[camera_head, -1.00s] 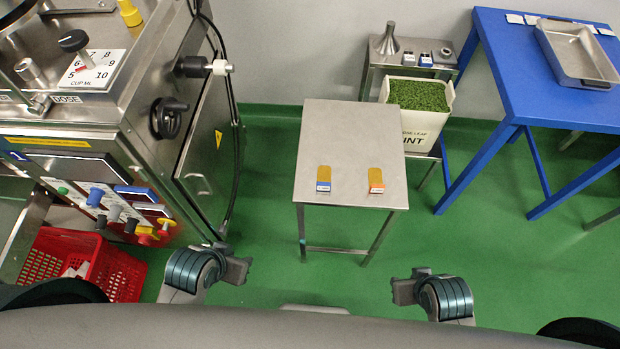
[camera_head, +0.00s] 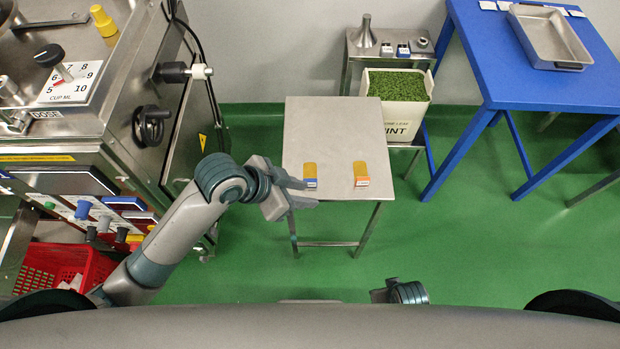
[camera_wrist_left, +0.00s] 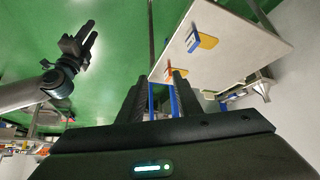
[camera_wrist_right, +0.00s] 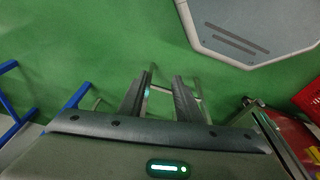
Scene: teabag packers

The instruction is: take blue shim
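The blue shim (camera_head: 310,175), a yellow strip with a blue, white-labelled end, lies on the front part of the small steel table (camera_head: 335,130). It also shows in the left wrist view (camera_wrist_left: 206,41). My left gripper (camera_head: 312,194) is open and empty at the table's front left edge, its fingers pointing right, close to the blue end. Contact cannot be judged. In the left wrist view its fingers (camera_wrist_left: 158,88) stand apart. My right gripper (camera_wrist_right: 163,80) is open and empty over the green floor; the head view shows only part of it.
A similar orange-ended shim (camera_head: 361,174) lies to the right on the same table. The mint box (camera_head: 398,112) stands behind right. The dosing machine (camera_head: 90,120) is at the left, with a red crate (camera_head: 40,265) below. A blue table (camera_head: 490,60) stands at the right. The floor before the table is clear.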

